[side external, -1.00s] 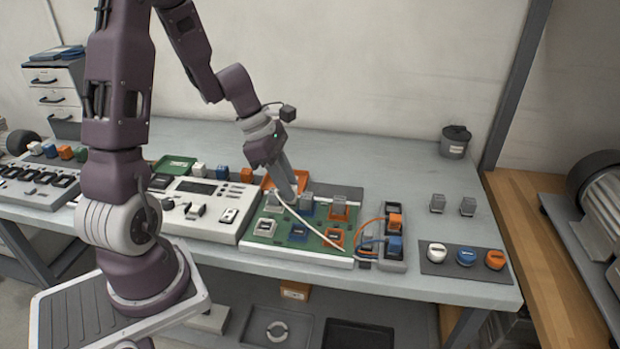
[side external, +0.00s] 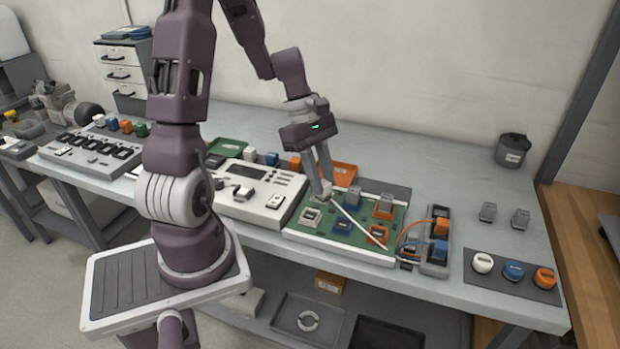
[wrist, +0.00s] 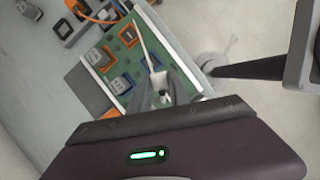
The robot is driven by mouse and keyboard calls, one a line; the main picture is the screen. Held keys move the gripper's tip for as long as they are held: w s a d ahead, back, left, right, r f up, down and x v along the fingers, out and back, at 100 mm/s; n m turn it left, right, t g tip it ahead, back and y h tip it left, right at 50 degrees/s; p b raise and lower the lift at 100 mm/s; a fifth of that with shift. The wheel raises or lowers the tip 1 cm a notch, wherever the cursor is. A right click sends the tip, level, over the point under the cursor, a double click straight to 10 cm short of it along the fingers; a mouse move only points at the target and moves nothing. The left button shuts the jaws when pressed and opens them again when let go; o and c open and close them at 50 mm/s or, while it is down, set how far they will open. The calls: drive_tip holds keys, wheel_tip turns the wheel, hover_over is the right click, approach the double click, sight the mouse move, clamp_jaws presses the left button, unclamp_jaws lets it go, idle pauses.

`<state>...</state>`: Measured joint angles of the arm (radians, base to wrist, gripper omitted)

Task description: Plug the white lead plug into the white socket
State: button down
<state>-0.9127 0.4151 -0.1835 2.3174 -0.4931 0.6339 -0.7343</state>
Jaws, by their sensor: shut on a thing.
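My gripper (side external: 322,186) is shut on the white lead plug (side external: 327,188), above the back left part of the green board (side external: 340,238). The thin white lead (side external: 360,226) runs from it across the board to the front right. The white socket (side external: 310,217) is at the board's front left, in front of and apart from my fingertips. In the wrist view, the fingers (wrist: 167,88) reach down by the board and the white lead (wrist: 141,40) runs up from them. The fingers partly hide the plug.
A blue socket (side external: 344,223) and an orange socket (side external: 377,234) lie right of the white one. Grey blocks (side external: 353,196) stand behind them. A grey holder (side external: 437,262) with orange and blue plugs stands right of the board. A white control unit (side external: 250,206) is to the left.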

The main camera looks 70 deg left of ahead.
drive_tip(key=m, duration=0.1)
drive_tip(key=m+g, duration=0.1)
drive_tip(key=m, duration=0.1)
drive_tip(key=shift+w+d+r+m, duration=0.2)
drive_tip(key=shift+w+d+m, duration=0.1)
drive_tip(key=shift+d, duration=0.1)
drive_tip(key=m+g, duration=0.1)
drive_tip(key=m, duration=0.2)
drive_tip(key=shift+s, duration=0.2)
drive_tip(key=shift+s+a+f+m+g+y, duration=0.15)
drive_tip(key=shift+s+a+f+m+g, duration=0.25)
drive_tip(key=shift+f+m, duration=0.6)
drive_tip(key=shift+s+a+f+m+g+y, duration=0.2)
drive_tip(key=shift+a+f+m+g, duration=0.3)
drive_tip(key=shift+f+m, duration=0.45)
drive_tip(key=shift+s+a+f+m+g+y, duration=0.15)
drive_tip(key=shift+s+a+f+m+g, duration=0.25)
drive_tip(key=shift+f+m, duration=0.55)
drive_tip(key=shift+w+a+f, duration=0.1)
drive_tip(key=shift+w, duration=0.05)
drive_tip(key=shift+f, duration=0.25)
